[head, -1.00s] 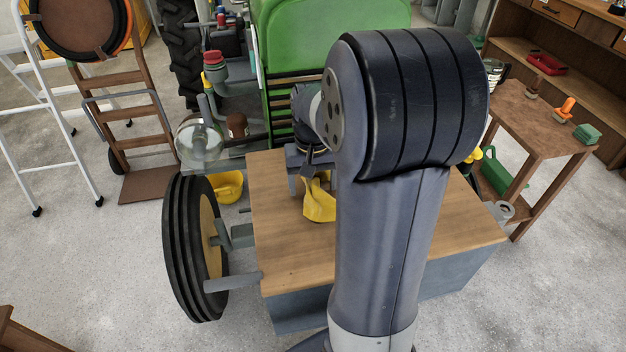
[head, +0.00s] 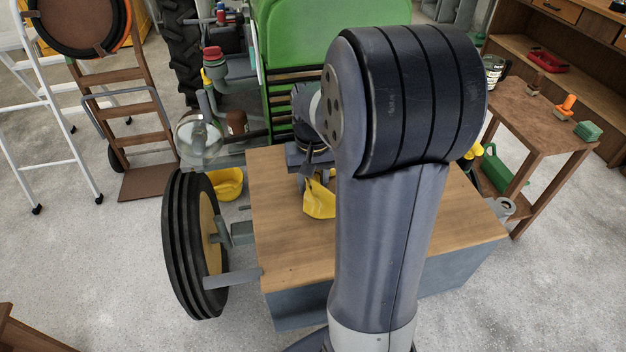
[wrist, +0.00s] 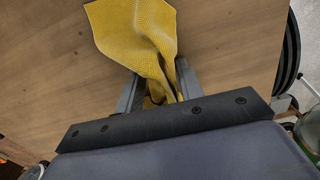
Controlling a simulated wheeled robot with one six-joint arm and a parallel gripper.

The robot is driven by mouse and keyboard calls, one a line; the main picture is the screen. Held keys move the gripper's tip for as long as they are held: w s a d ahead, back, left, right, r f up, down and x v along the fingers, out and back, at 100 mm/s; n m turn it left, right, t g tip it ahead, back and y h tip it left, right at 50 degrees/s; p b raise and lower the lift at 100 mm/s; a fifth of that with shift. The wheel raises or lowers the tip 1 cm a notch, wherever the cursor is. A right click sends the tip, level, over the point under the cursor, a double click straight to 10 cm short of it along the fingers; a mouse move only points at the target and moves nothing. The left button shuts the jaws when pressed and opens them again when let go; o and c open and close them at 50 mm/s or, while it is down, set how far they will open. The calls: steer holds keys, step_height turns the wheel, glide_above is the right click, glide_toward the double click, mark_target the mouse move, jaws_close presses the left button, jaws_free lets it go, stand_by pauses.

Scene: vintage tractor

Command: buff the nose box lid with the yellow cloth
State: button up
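The yellow cloth (head: 320,201) hangs from my gripper (head: 308,166) over the wooden top of the nose box lid (head: 285,240). In the wrist view the cloth (wrist: 138,35) is bunched between the two fingers of my gripper (wrist: 160,80) and spreads out beyond them, and the wooden lid (wrist: 50,60) fills the background. The fingers are closed on the cloth. Whether the cloth touches the wood is hard to tell. My arm hides the middle and right part of the lid.
The tractor's green hood (head: 330,35) rises behind the box. A ribbed front wheel (head: 190,245) stands at its left, with a yellow container (head: 227,184) nearby. A wooden side table (head: 530,120) stands at the right. A hand truck (head: 125,120) and white ladder (head: 50,130) are at the left.

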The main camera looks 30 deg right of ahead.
jaws_close()
stand_by(0.4)
steer(key=shift+r+p, duration=0.3)
steer(key=shift+p, duration=0.3)
steer(key=shift+s+d+f+b, duration=0.15)
steer(key=shift+s+d+b, duration=0.05)
steer(key=shift+d, duration=0.35)
steer(key=shift+s+d+f+b, duration=0.15)
steer(key=shift+d, duration=0.4)
steer(key=shift+w+a+r, duration=0.1)
steer(key=shift+w+a, duration=0.1)
steer(key=shift+a, duration=0.3)
steer(key=shift+w+a+r, duration=0.1)
steer(key=shift+w+a, duration=0.05)
steer(key=shift+a, duration=0.35)
steer(key=shift+a+r+p, duration=0.1)
steer(key=shift+a+p, duration=0.2)
steer(key=shift+p, duration=0.2)
step_height(320, 180, up, 11)
steer(key=p, duration=0.6)
steer(key=shift+d, duration=0.2)
